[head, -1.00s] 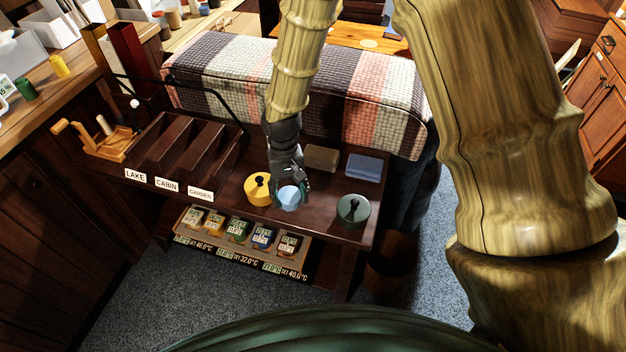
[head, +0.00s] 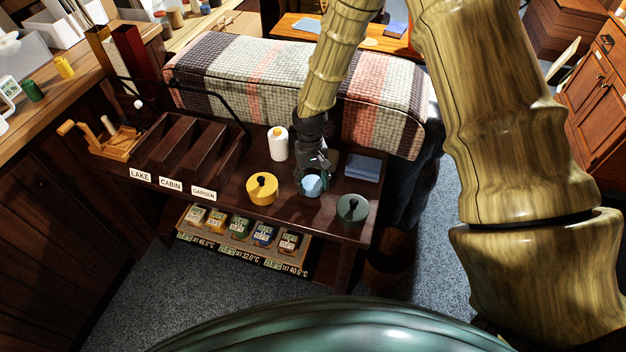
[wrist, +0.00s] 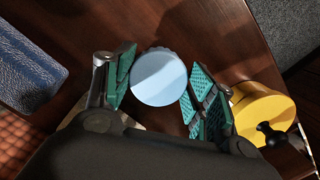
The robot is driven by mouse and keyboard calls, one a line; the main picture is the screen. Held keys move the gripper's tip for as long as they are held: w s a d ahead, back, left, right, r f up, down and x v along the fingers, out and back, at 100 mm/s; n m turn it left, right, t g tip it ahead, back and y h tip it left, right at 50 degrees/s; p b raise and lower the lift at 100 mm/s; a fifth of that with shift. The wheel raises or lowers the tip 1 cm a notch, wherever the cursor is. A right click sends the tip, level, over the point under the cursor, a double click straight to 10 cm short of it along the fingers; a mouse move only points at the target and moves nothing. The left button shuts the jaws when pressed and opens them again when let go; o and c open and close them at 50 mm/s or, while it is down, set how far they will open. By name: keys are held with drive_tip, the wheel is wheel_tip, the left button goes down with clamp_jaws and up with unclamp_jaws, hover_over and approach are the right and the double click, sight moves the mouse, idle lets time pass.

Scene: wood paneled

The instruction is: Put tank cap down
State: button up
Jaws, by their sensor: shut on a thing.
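The tank cap (head: 312,187) looks like a small round light-blue piece. My gripper (head: 312,182) is shut on it, over the dark bench between a yellow lidded pot and a dark green lidded pot. In the wrist view the cap (wrist: 159,77) shows as a pale blue disc between the green-padded fingers of my gripper (wrist: 160,88). I cannot tell whether the cap touches the bench top. Part of the bench behind the cap is hidden by my gripper and arm.
The yellow pot (head: 262,188) stands left of the cap, the green pot (head: 352,209) to its right. A white bottle (head: 278,144) stands behind left; folded blue cloth (head: 363,168) lies behind right. Labelled wooden trays (head: 165,150) fill the bench's left. Bare bench (head: 232,180) shows left of the yellow pot.

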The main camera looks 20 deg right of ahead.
sight(311, 180)
drive_tip(key=shift+f, duration=0.3)
drive_tip(key=shift+f, duration=0.45)
drive_tip(key=o, duration=1.2)
drive_tip(key=shift+r, duration=0.15)
wheel_tip(311, 180, up, 13)
drive_tip(key=w+b, duration=0.1)
drive_tip(key=b, duration=0.1)
drive_tip(key=shift+w+f, duration=0.2)
